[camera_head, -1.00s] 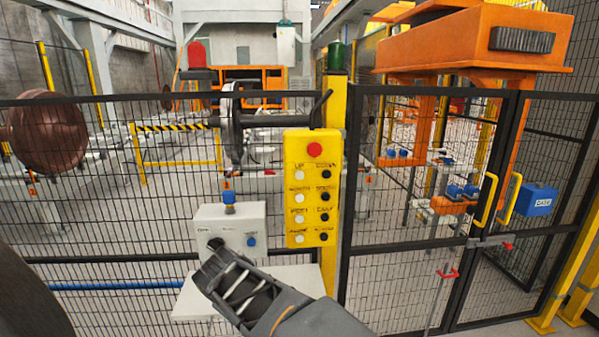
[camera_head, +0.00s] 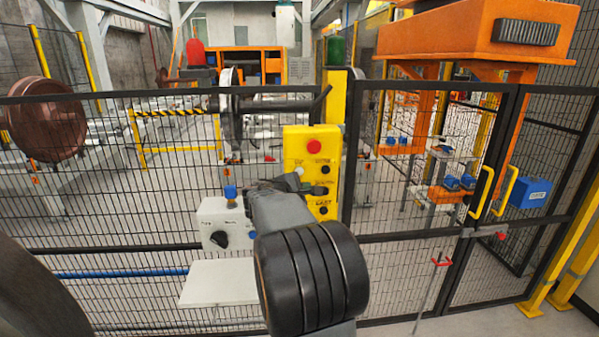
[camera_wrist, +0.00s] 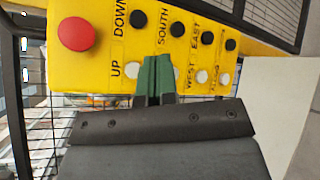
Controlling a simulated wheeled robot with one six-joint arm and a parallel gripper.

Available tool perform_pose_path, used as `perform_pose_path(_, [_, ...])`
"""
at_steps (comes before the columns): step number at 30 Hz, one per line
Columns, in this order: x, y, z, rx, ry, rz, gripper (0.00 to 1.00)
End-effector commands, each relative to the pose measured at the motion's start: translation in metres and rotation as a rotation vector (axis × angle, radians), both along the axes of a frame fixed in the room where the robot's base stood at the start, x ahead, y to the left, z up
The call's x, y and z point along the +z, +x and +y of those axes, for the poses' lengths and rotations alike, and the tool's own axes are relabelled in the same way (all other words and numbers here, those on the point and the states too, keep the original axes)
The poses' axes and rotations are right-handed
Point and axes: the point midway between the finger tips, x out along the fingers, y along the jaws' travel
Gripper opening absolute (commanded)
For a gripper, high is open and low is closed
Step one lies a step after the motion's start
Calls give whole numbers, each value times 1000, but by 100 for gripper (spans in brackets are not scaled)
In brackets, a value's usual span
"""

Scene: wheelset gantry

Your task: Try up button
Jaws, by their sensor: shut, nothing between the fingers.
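The yellow button panel (camera_head: 296,150) has a red round button (camera_head: 314,146) at its top. In the wrist view the panel (camera_wrist: 100,55) appears turned on its side, with the red button (camera_wrist: 76,34) at left. The black DOWN button (camera_wrist: 138,18) shows above. My gripper (camera_wrist: 156,62) is shut and empty, its green fingertips at or very near the panel by the UP label. I cannot tell whether they touch. In the head view my gripper (camera_head: 292,182) covers the panel's left middle.
White buttons (camera_wrist: 202,77) and black buttons (camera_wrist: 207,38) sit close beside my fingers. A black mesh fence (camera_head: 110,200) stands behind. A grey control box (camera_head: 216,222) and white shelf (camera_head: 215,284) are left of my arm. A gate (camera_head: 420,234) is at right.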

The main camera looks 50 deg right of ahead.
Motion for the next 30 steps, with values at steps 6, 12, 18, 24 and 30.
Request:
perform_pose_path(6, [0,2,-1,0,1,-1,0])
perform_pose_path(12, [2,14,-11,0,4,0,0])
perform_pose_path(18, [3,33,-28,-1,3,1,0])
perform_pose_path(24, [1,51,-42,-1,2,-2,0])
perform_pose_path(30, [0,62,-52,0,3,-2,0])
